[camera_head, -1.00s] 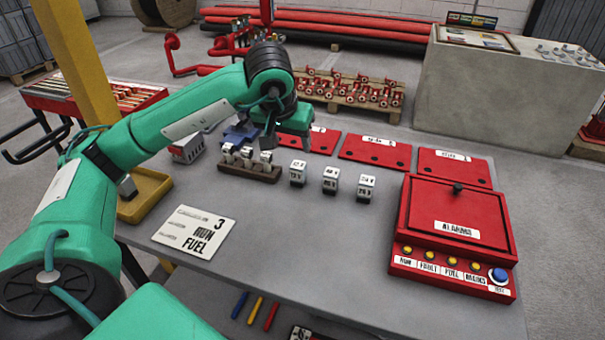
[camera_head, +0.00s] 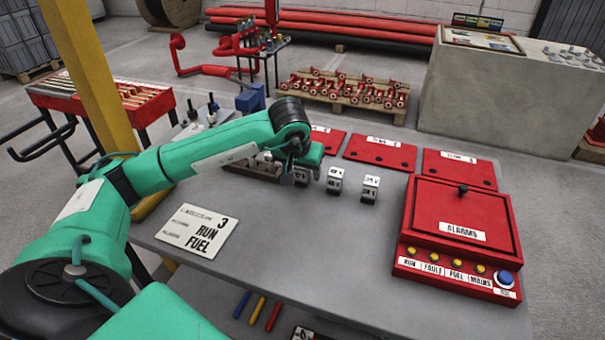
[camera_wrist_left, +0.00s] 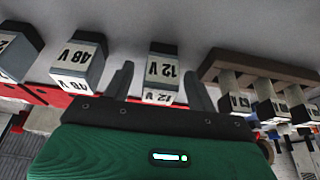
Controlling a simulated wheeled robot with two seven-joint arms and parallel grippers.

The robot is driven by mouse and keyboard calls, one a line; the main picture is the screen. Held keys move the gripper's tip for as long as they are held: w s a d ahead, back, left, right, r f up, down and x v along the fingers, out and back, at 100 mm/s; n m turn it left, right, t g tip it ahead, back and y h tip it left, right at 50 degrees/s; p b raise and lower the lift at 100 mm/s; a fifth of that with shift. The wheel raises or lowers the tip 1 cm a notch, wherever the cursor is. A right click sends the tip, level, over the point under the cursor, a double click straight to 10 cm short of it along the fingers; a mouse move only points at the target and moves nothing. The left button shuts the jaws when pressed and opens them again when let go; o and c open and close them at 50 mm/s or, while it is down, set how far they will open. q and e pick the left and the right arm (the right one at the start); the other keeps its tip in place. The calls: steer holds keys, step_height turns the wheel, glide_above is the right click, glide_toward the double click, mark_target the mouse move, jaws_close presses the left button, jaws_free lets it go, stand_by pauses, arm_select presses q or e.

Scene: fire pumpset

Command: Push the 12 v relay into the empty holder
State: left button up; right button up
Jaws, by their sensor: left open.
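The 12 V relay (camera_wrist_left: 163,72) is a small white and grey block on the grey table. In the left wrist view it stands between the two spread fingers of my left gripper (camera_wrist_left: 158,92), with a gap on each side. In the head view my left gripper (camera_head: 301,174) is low over the table at the left end of the relay row and partly hides this relay. Three red plates with dark holes lie behind, the middle one (camera_head: 380,153) clearest. I cannot tell which part is the empty holder. My right gripper is not in view.
A 48 V relay (camera_wrist_left: 78,62) and another relay (camera_head: 370,189) stand alongside. A brown rack (camera_wrist_left: 262,65) with several blocks is close on the other side. The red alarms box (camera_head: 458,231) is at the right.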

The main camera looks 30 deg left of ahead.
arm_select(q)
steer(key=c, duration=1.1)
steer(key=shift+r, duration=0.1)
